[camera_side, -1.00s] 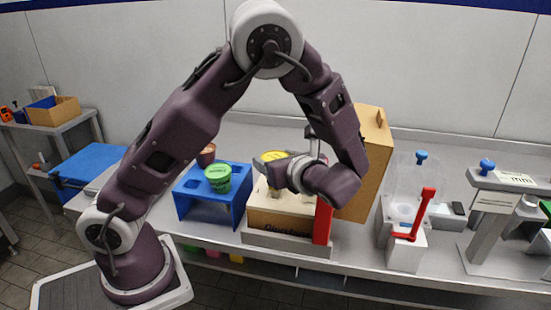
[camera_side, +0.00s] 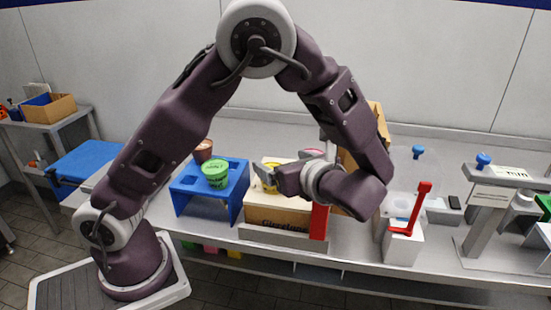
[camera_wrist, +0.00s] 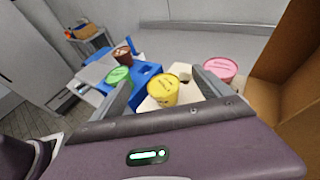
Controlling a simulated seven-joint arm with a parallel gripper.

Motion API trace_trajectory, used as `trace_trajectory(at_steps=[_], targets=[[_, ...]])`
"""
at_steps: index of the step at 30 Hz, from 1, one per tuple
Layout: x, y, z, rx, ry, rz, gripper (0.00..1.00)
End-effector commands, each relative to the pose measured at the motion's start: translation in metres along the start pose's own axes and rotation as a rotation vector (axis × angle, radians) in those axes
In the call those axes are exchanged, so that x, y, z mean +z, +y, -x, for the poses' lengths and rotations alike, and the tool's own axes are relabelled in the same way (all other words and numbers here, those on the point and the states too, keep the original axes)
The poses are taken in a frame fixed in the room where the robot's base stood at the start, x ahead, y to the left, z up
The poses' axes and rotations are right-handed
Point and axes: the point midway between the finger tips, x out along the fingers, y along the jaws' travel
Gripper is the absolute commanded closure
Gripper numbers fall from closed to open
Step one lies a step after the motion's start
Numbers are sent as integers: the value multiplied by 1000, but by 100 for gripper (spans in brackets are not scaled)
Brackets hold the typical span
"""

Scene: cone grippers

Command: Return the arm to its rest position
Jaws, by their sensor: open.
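My gripper (camera_side: 268,174) hangs level over the front of the cream-topped cup stand (camera_side: 278,212) in the side view. In the wrist view its two fingers (camera_wrist: 160,80) are spread apart. A yellow-lidded cup (camera_wrist: 163,90) shows between them, and I see no finger closed on it. In the side view the yellow cup (camera_side: 266,180) is partly hidden behind the fingers. A pink-lidded cup (camera_wrist: 220,69) is right of the fingers in the wrist view. A green cup (camera_side: 217,174) and a brown cup (camera_side: 203,151) are at the blue rack (camera_side: 233,202).
A tall cardboard box (camera_side: 378,118) stands close behind my wrist. A red lever (camera_side: 415,209) on a white dispenser (camera_side: 402,248) is to the right, with a grey stand (camera_side: 487,218) beyond.

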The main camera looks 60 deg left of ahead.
Motion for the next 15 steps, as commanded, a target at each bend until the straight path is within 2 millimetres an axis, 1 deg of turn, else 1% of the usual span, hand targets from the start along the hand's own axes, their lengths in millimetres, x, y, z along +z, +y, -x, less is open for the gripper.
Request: trace_trajectory(at_steps=[1, 4, 13, 15], targets=[[0, 0, 6, -2, 0, 1, 12], [0, 0, 10, 1, 1, 0, 12], [0, 1, 9, 2, 2, 2, 12], [4, 6, 8, 17, 30, 30, 12]])
